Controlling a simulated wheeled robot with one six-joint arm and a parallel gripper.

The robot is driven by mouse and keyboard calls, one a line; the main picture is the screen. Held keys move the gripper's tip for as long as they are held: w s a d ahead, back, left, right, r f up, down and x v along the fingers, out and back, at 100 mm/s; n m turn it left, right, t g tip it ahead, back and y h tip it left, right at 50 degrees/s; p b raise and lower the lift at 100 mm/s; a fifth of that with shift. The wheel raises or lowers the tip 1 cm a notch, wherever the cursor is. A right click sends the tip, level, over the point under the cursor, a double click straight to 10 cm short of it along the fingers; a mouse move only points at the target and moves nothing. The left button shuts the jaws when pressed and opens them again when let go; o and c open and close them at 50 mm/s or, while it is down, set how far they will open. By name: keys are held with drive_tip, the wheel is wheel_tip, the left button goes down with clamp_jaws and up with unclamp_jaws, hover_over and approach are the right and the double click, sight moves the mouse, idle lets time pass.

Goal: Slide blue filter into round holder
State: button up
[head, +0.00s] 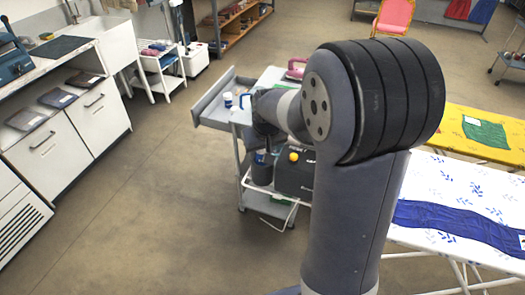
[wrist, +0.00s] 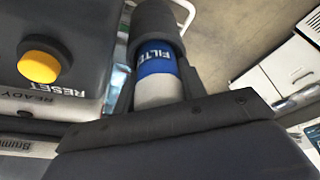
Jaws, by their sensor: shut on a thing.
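The filter (wrist: 157,92) is a white cylinder with a blue band lettered "FILT…" in the wrist view. My gripper (wrist: 158,78) is shut on it, with a dark finger on each side. A dark round holder (wrist: 154,18) lies straight beyond the filter, in line with it. The filter's far end meets or overlaps the holder's rim; I cannot tell how deep it sits. In the head view the dark holder (head: 262,174) hangs at the cart's left side, below my wrist. My gripper is mostly hidden there by my own arm.
A dark box (head: 294,181) with a yellow button (head: 293,157) stands right beside the holder; its button (wrist: 39,67) is marked RESET and READY. The cart's upper shelf (head: 213,113) holds small items. Open floor lies to the left. An ironing board stands at right.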

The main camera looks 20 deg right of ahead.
drive_tip(key=o, duration=0.9)
drive_tip(key=shift+s+f+g, duration=0.15)
drive_tip(key=shift+s+f, duration=0.1)
drive_tip(key=shift+f, duration=0.2)
drive_tip(key=shift+s+f+g, duration=0.15)
drive_tip(key=shift+s+f, duration=0.05)
drive_tip(key=shift+f, duration=0.25)
drive_tip(key=shift+r, duration=0.25)
drive_tip(key=shift+o, duration=0.9)
drive_tip(key=v, duration=1.1)
drive_tip(key=shift+w+r+b, duration=0.2)
drive_tip(key=shift+r+b, duration=0.25)
drive_tip(key=shift+r, duration=0.05)
drive_tip(key=shift+a, duration=0.1)
drive_tip(key=p+x, duration=0.1)
drive_tip(key=x, duration=1.1)
drive_tip(key=shift+r, duration=0.1)
drive_tip(key=shift+w+r+p, duration=0.1)
drive_tip(key=shift+w+p, duration=0.1)
drive_tip(key=shift+p, duration=0.25)
drive_tip(key=shift+r+p, duration=0.65)
drive_tip(key=shift+r, duration=0.25)
drive_tip(key=shift+f, duration=0.15)
